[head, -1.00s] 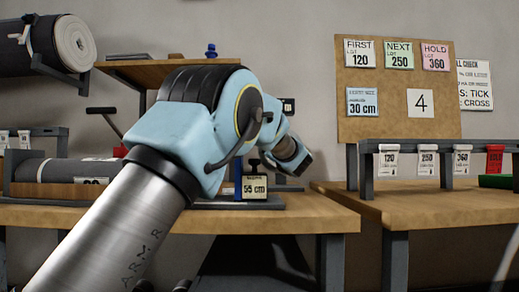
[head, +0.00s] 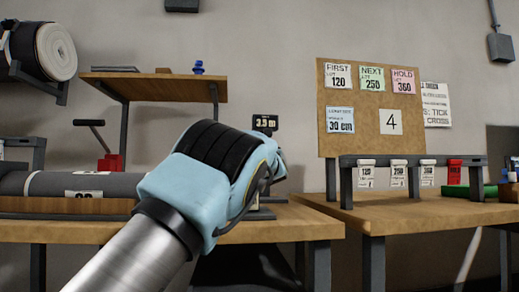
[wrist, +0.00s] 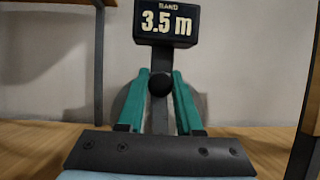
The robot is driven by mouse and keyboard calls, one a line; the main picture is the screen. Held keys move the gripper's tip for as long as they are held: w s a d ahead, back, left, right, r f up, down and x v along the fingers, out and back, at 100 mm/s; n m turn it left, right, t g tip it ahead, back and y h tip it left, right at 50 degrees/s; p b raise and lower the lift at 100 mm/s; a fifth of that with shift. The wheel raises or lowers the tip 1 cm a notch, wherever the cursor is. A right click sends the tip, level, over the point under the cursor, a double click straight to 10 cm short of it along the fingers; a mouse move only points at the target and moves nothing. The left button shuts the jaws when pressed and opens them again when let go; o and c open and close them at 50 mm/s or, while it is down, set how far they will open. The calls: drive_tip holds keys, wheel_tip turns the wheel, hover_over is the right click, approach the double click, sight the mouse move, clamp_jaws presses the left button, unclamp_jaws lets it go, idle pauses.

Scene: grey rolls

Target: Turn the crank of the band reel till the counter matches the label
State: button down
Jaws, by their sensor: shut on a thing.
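The band counter (wrist: 166,22) is a dark box on a post and reads 3.5 m in the wrist view. It also shows small beyond my arm in the head view (head: 265,123). Below it in the wrist view, a round black knob (wrist: 160,85), seemingly the crank's handle, sits between the green fingers of my gripper (wrist: 161,76). My gripper is shut on this knob. The reel is mostly hidden; only a faint round grey shape shows behind the fingers. In the head view my own arm hides the gripper and crank. I cannot tell which label belongs to the counter.
A board (head: 363,142) bears cards for lots 120, 250 and 360, a 30 cm card and a 4. A rack (head: 400,160) with hanging tags stands on the right bench (head: 400,215). At left are a grey roll (head: 110,184), a red-based lever (head: 110,162) and a shelf (head: 150,87).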

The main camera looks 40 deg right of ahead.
drive_tip(key=shift+s+d+f+m+g+h+b, duration=0.15)
drive_tip(key=shift+d+m+g+h+b, duration=0.15)
drive_tip(key=shift+m, duration=0.4)
drive_tip(key=shift+s+d+r+m+g+h+b, duration=0.1)
drive_tip(key=shift+d+m+g+h+b, duration=0.15)
drive_tip(key=shift+m, duration=0.45)
drive_tip(key=c, duration=0.6)
unclamp_jaws()
drive_tip(key=s+a+f, duration=0.1)
drive_tip(key=s+a, duration=0.8)
drive_tip(key=s, duration=0.2)
drive_tip(key=shift+s+f, duration=0.15)
drive_tip(key=shift+s, duration=0.25)
